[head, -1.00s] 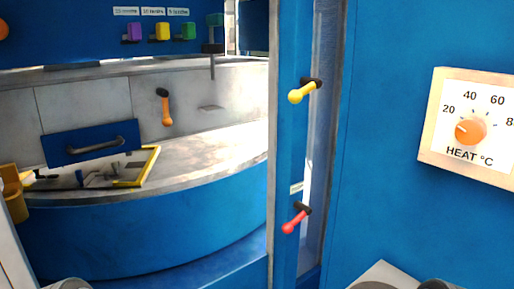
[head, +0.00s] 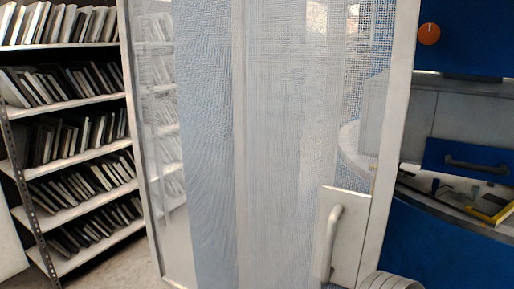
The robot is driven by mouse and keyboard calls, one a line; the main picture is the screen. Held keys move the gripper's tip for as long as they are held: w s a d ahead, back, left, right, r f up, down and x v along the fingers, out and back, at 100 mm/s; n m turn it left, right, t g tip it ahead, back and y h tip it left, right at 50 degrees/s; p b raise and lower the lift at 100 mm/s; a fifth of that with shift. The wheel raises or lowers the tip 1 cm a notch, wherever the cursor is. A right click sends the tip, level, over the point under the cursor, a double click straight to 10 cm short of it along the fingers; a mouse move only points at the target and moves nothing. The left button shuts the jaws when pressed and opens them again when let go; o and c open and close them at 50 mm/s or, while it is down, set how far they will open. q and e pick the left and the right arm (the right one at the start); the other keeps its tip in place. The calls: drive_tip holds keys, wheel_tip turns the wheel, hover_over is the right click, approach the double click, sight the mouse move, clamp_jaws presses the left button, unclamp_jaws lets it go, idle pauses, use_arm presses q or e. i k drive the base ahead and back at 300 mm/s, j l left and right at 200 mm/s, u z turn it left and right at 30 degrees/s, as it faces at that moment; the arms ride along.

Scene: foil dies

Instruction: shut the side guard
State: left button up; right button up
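The side guard (head: 270,130) is a tall mesh panel in a pale metal frame, filling the middle of the head view. It appears swung out at the left of the blue machine (head: 440,240), with the machine's interior open to view on its right. A pale plate with an upright bar handle (head: 331,240) sits low on the guard near its right edge. A ribbed pale part of my own arm shows at the bottom edge, right of the handle. Neither gripper's fingers are in view.
Metal shelves (head: 75,104) packed with upright flat plates stand at the left. Bare floor (head: 115,270) shows between them and the guard. At the right are an orange knob (head: 429,34) and a blue drawer-like panel with a handle (head: 465,160).

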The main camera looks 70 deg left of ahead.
sight(352, 225)
drive_tip(key=u, duration=2.4)
